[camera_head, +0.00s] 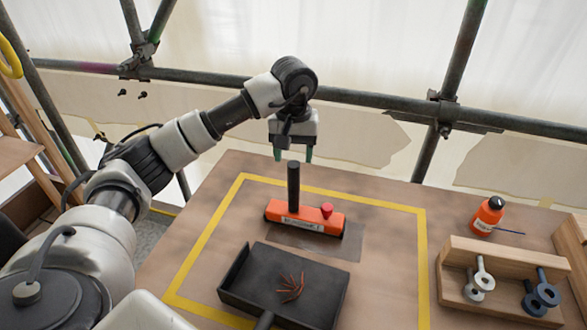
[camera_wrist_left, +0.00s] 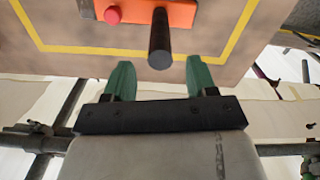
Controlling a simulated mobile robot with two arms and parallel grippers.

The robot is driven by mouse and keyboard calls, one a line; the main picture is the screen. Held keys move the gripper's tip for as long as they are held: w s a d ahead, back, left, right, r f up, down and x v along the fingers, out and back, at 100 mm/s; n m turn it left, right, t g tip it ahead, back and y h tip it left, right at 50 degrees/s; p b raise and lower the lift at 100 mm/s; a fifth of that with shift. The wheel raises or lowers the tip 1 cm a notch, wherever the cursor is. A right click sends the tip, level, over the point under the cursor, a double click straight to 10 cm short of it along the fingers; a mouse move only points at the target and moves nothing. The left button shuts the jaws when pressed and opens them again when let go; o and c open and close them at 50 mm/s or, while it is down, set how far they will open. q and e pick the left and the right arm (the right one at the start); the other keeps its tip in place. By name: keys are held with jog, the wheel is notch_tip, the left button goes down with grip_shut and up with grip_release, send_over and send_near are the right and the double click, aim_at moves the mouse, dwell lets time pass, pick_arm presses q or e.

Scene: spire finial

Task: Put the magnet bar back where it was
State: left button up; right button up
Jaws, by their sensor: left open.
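The magnet bar (camera_head: 305,218) is an orange block with dark ends, a red knob and an upright black handle (camera_head: 293,186). It rests at the far side of the yellow-outlined area, on or beside a dark grey patch (camera_head: 345,243). My left gripper (camera_head: 293,156) is open and empty, its green fingers pointing down just above and behind the handle top. In the left wrist view the handle (camera_wrist_left: 160,40) shows ahead of and between the open green fingers (camera_wrist_left: 156,80), with no visible contact. My right gripper is not in view.
A black dustpan-like tray (camera_head: 245,295) holding thin reddish pieces (camera_head: 290,288) lies in front of the bar. A wooden rack (camera_head: 490,285) with metal eye parts and an orange bottle (camera_head: 487,216) stand at the right. Scaffold pipes (camera_head: 400,104) run behind the table.

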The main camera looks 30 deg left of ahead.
pick_arm(q)
notch_tip(320, 180, up, 7)
jog(key=shift+f, duration=0.15)
dwell(0.5)
